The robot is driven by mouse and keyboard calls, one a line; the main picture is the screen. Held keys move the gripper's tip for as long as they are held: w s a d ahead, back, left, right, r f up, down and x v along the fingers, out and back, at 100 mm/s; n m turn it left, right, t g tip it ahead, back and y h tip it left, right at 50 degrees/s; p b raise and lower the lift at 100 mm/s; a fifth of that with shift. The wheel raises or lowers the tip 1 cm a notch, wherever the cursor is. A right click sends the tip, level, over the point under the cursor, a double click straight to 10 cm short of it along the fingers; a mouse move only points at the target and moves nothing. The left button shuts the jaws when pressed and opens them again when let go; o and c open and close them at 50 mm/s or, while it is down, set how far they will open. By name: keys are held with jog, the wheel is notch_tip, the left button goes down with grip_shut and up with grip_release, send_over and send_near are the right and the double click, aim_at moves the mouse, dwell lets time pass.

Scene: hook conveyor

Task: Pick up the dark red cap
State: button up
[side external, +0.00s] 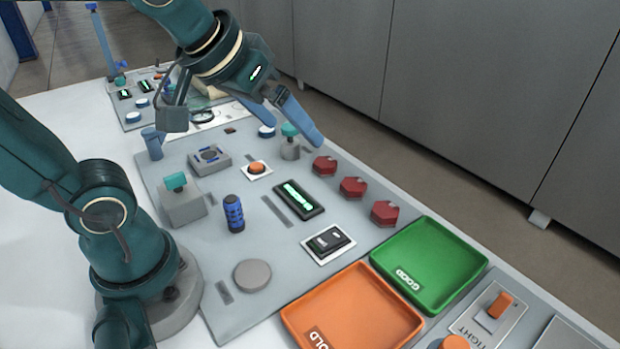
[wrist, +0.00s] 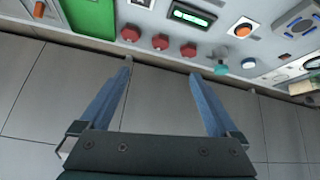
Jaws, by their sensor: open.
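Three dark red hexagonal caps stand in a row along the far edge of the panel in the side view: one cap (side external: 324,166), a middle cap (side external: 353,187) and a third cap (side external: 384,213) beside the green tray. The wrist view shows the same row, with a left cap (wrist: 131,32), a middle cap (wrist: 160,42) and a right cap (wrist: 188,50). My gripper (side external: 295,131) is open and empty, raised near the cap farthest from the trays. In the wrist view my gripper (wrist: 160,70) has its blue fingers apart, with the caps beyond the fingertips.
A green tray (side external: 475,268) marked GOOD and an orange tray (side external: 292,312) stand at the near end. A teal-topped knob (side external: 290,140) sits near the fingers. A lit green display (side external: 299,199) and a blue ribbed cylinder (side external: 234,214) stand on the panel. Grey cabinets (side external: 480,90) line the far side.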

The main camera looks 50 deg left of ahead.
jog(key=w+a+n+y, duration=0.1)
jog(key=w+a+n, duration=0.15)
jog(key=w, duration=0.55)
jog(key=n+g, duration=0.2)
jog(key=g, duration=0.2)
send_over(325, 161)
jog(key=s+d, duration=0.2)
jog(key=shift+m+y, duration=0.25)
jog(key=shift+y, duration=0.05)
jog(key=f, duration=1.4)
jog(key=shift+a+f, duration=0.15)
jog(key=shift+a, duration=0.05)
jog(key=shift+t, duration=0.3)
jog(key=shift+x, duration=2.4)
jog(key=shift+s, duration=0.1)
grip_shut()
